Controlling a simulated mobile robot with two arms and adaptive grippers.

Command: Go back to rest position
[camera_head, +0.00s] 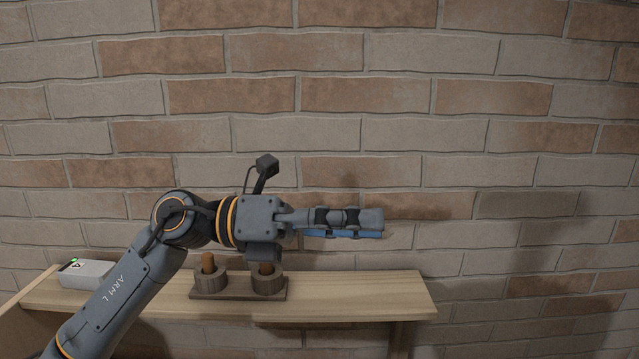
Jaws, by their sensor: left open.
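My left gripper (378,226) is at the end of the left arm, which comes in from the lower left. It points to the right and is seen from the side, above the wooden shelf (370,292). The fingers are grey with a blue strip along the lower side, and nothing shows between them. The gripper appears apart from the shelf and the things on it. My right gripper is out of view.
On the shelf, a dark wooden stand (238,294) bears two round wooden holders with brown pegs, just under my wrist. A white box (85,272) with a green light sits at the left end. A brick wall (420,110) rises behind. The shelf's right part is bare.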

